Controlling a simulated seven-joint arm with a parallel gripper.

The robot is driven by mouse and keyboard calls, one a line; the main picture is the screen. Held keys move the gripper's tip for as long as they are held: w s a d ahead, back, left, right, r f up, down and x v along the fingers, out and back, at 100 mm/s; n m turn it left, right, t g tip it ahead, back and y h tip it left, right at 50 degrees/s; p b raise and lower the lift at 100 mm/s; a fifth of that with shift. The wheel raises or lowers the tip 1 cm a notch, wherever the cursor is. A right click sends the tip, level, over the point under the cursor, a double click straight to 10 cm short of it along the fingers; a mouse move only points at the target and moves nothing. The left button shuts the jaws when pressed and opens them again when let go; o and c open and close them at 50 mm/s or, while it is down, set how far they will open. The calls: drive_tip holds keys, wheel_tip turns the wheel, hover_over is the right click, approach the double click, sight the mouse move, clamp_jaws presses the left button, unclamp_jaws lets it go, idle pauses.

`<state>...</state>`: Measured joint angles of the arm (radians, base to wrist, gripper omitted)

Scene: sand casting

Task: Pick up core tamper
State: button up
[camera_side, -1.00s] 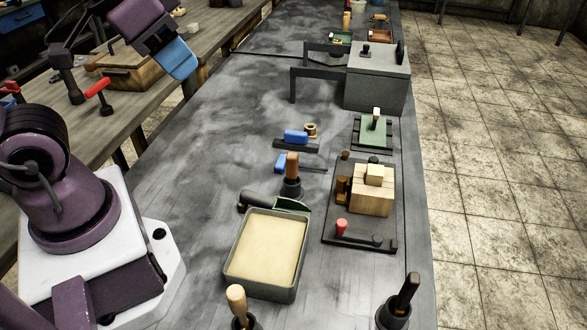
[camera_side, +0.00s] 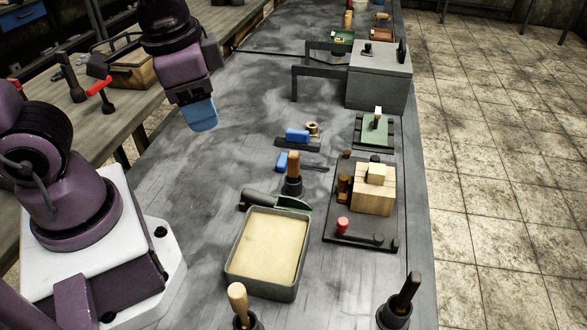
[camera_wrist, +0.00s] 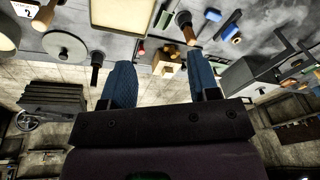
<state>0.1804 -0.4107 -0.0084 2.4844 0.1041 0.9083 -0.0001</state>
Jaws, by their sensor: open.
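Several handled tools stand on the dark table, and I cannot tell for certain which is the core tamper. One with a wooden handle and dark round base (camera_side: 293,172) stands behind the sand tray; it also shows in the wrist view (camera_wrist: 186,30). Another wooden handle (camera_side: 237,298) and a dark-handled tool (camera_side: 402,298) stand in dark holders at the front. My gripper (camera_side: 201,114), with blue fingers, is above the table's left side, apart from these tools. In the wrist view my gripper (camera_wrist: 162,68) is open, with nothing held between the fingers.
A sand-filled tray (camera_side: 265,246) and a green-edged scoop (camera_side: 292,202) are near the table's middle. A dark board (camera_side: 335,225) with wooden blocks (camera_side: 373,194) lies at right. A blue-handled tool (camera_side: 296,136) and a grey box (camera_side: 380,85) are farther back. The table's left part is clear.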

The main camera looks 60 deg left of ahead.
wheel_tip(320, 180, down, 7)
drive_tip(key=m+g+y, duration=0.3)
drive_tip(key=m+y, duration=0.2)
drive_tip(key=m, duration=0.1)
drive_tip(key=m+t+y, duration=0.4)
drive_tip(key=m+t, duration=0.6)
drive_tip(key=m, duration=0.8)
approach(291, 160)
drive_tip(key=shift+t, duration=0.3)
drive_tip(key=x, duration=0.8)
drive_tip(key=shift+s+f, duration=0.2)
drive_tip(key=shift+f+x, duration=0.2)
drive_tip(key=shift+x, duration=2.55)
drive_tip(key=shift+d, duration=0.15)
drive_tip(key=shift+c, duration=0.4)
drive_tip(key=c, duration=0.9)
